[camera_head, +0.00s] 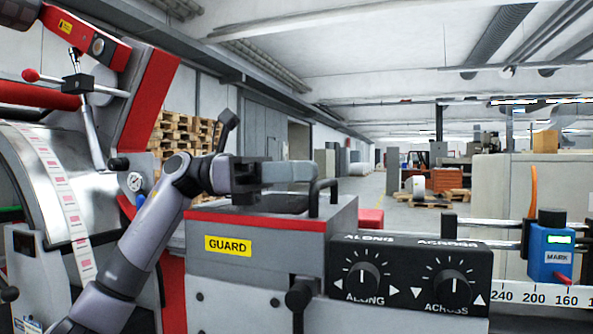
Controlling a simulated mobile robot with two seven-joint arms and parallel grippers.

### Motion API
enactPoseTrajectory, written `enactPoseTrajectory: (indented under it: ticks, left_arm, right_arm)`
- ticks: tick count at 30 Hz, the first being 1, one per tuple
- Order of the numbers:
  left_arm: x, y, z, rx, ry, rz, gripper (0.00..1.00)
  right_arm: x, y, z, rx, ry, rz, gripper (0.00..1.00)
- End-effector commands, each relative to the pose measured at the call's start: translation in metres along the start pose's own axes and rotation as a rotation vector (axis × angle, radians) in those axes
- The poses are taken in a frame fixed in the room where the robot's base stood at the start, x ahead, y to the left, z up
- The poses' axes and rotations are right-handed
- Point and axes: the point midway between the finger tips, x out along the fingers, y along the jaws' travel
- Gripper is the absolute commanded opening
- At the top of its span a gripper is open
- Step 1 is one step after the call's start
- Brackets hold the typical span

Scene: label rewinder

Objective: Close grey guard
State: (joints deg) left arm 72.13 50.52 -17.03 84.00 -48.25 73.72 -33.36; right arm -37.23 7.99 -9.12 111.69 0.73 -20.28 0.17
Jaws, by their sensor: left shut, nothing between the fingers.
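The grey guard (275,245) is a box-like housing in the middle of the view, with a red strip along its upper front edge and a yellow GUARD label (228,245). A black handle (322,194) stands up at the right of its top. A dark patch (270,204) shows on its top; I cannot tell whether it is an opening. My left gripper (312,172) is shut and empty, above the guard's top and pointing right, with its tips close to the handle. I cannot tell whether they touch it. My right gripper is not in view.
A black panel with ALONG and ACROSS knobs (410,273) adjoins the guard at right. Beyond it are a rail with a blue MARK unit (551,252) and a scale (535,294).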

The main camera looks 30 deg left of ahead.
Motion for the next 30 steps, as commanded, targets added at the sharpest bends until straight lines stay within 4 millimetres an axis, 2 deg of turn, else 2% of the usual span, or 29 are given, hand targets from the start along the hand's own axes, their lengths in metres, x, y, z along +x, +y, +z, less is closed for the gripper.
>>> enactPoseTrajectory:
  ticks: [1,8,18,21,30]
  left_arm:
    - [0.002,0.000,-0.007,-0.007,0.018,-0.006,0.00]
    - [-0.004,0.001,-0.008,-0.009,0.018,-0.003,0.00]
    - [-0.058,0.001,-0.003,-0.004,0.006,0.003,0.00]
    - [-0.067,0.000,-0.002,-0.002,0.003,0.001,0.00]
    - [-0.072,-0.001,0.000,0.000,0.001,-0.001,0.00]
  right_arm:
    - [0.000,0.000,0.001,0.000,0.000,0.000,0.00]
    - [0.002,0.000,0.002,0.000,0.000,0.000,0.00]
    - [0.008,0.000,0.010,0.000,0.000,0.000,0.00]
    - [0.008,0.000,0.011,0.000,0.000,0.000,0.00]
    - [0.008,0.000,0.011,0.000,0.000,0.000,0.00]
